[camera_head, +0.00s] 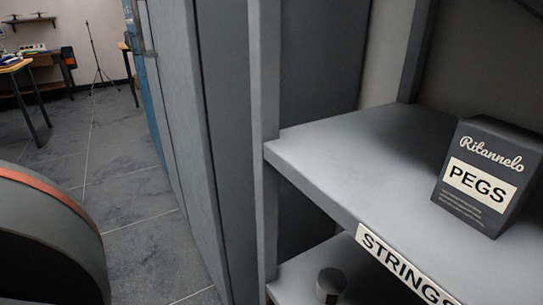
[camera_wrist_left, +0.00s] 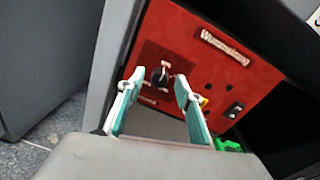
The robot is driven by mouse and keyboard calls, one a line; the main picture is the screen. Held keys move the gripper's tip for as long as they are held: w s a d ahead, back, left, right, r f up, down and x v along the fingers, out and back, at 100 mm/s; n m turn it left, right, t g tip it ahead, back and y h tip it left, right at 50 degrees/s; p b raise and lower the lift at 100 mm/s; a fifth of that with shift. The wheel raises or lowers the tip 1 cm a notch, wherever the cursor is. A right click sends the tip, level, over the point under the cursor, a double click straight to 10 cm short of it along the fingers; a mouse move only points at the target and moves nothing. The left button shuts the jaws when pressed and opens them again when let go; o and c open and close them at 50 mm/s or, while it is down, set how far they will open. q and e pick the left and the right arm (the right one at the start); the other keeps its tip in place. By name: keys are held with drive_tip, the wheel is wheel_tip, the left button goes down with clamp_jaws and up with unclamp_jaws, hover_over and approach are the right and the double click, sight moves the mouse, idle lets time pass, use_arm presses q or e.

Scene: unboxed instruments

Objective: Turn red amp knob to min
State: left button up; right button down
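A black knob (camera_wrist_left: 158,77) with a whitish pointer sits on a darker red patch at the amp's left part. My left gripper (camera_wrist_left: 161,78) is open, with its two teal-lined fingers to either side of the knob in this view. I cannot tell whether either finger touches the knob. The knob's scale is too small to read. The head view shows neither the amp nor my grippers.
In the left wrist view, a yellow item (camera_wrist_left: 203,101) and a green item (camera_wrist_left: 228,145) are by the right finger. In the head view, a grey shelf (camera_head: 345,150) holds a dark PEGS box (camera_head: 487,177). Open tiled floor (camera_head: 125,190) lies at the left.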

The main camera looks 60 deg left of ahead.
use_arm(q)
drive_tip(key=s, duration=1.2)
drive_tip(key=shift+a, duration=0.3)
drive_tip(key=shift+r, duration=0.15)
